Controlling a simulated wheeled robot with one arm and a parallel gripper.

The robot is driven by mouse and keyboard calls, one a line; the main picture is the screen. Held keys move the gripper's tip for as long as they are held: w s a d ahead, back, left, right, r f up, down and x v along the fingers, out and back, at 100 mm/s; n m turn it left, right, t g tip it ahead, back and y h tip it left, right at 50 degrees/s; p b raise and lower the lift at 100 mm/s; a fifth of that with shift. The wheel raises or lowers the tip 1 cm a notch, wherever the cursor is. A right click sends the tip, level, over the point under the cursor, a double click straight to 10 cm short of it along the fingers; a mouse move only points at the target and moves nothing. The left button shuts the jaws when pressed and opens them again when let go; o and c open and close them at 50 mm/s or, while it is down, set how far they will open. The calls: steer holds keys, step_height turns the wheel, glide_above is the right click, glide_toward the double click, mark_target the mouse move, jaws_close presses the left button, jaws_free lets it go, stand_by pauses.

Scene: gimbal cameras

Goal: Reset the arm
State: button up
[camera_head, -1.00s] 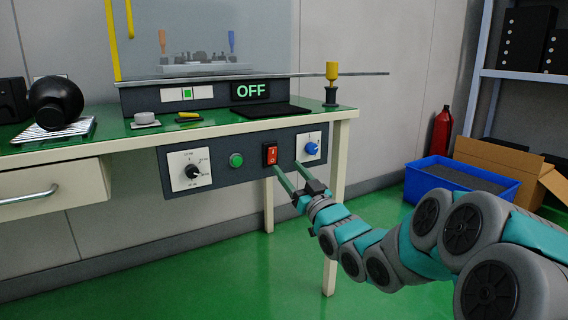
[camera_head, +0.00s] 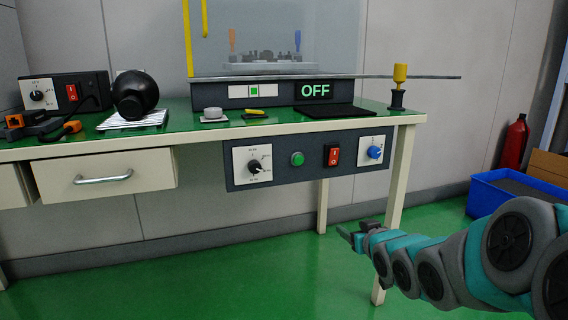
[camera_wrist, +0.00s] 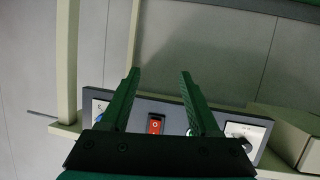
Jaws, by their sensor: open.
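My gripper (camera_head: 350,236) is at the end of my teal and grey arm, in front of and below the bench's control panel in the head view. In the wrist view my gripper (camera_wrist: 160,98) shows two green fingers spread apart with nothing held between them. The red switch (camera_wrist: 155,124) shows between the fingers there, apart from them. The same red switch (camera_head: 333,156) sits on the dark panel (camera_head: 317,178) in the head view, beside a blue knob (camera_head: 375,152) and a green button (camera_head: 297,159).
The bench (camera_head: 130,150) carries an enclosure with an OFF display (camera_head: 315,90), a black round object (camera_head: 135,94) and a yellow-topped post (camera_head: 400,76). A bench leg (camera_head: 394,200) stands near my arm. A blue bin (camera_head: 487,196) sits on the floor at right. Green floor is free in front.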

steer(key=s+f+g+h, duration=0.1)
steer(key=s+f+g, duration=0.2)
steer(key=s, duration=0.3)
steer(key=s+f+m+g+h, duration=0.1)
steer(key=s+f+g, duration=0.15)
steer(key=s, duration=0.35)
steer(key=s+f+g+h, duration=0.1)
steer(key=s+f+g, duration=0.1)
steer(key=s+f, duration=0.3)
steer(key=s+a+m+g, duration=0.15)
steer(key=s+g, duration=0.55)
steer(key=s, duration=1.5)
steer(key=s+a+r+g+y+p, duration=0.1)
steer(key=s+r+p, duration=0.2)
steer(key=r+p, duration=1)
steer(key=shift+a+r, duration=0.15)
steer(key=shift+a, duration=0.1)
steer(key=shift+s, duration=0.1)
